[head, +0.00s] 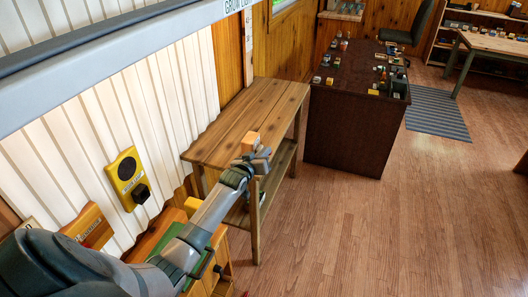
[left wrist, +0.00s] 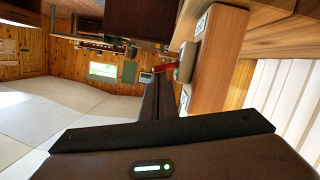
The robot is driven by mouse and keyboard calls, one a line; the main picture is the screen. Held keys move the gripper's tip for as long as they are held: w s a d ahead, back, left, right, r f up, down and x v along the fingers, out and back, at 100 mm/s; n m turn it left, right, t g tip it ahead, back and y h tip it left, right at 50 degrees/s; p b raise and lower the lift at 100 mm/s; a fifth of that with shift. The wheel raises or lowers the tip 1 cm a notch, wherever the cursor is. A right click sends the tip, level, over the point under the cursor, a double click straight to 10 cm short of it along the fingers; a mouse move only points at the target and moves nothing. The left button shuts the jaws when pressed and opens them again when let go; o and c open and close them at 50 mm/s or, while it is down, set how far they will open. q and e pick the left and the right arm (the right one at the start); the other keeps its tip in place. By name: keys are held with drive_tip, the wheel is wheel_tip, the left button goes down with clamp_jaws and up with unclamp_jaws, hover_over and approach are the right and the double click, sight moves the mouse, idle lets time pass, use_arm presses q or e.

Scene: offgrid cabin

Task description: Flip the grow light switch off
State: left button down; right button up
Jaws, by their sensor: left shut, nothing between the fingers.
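My left gripper (head: 262,155) is at the far end of my left arm, above the wooden bench in the head view. It is shut and empty. A small wooden block (head: 250,142) shows right behind it, partly hidden by it. In the left wrist view a wooden block with pale labels (left wrist: 212,65) stands close beside the shut fingers (left wrist: 167,90). A grey part (left wrist: 187,61) with a red piece (left wrist: 165,67) juts from that block near the fingertips; it looks like a switch. I cannot tell whether they touch, or its position. My right gripper is not in view.
A light bar lettered "GROW" (head: 150,45) crosses the top left. The bench (head: 215,140) lies below my gripper. A dark table (head: 340,115) holds several small items.

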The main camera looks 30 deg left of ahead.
use_arm(q)
drive_tip(key=shift+d, duration=0.1)
drive_tip(key=f+m+y, duration=0.1)
drive_tip(key=m, duration=0.1)
drive_tip(key=d+f+m+y, duration=0.1)
drive_tip(key=m, duration=0.2)
drive_tip(key=shift+w+d+f+g, duration=0.15)
drive_tip(key=shift+w+f+g, duration=0.05)
drive_tip(key=shift+g, duration=0.1)
drive_tip(key=shift+r, duration=0.15)
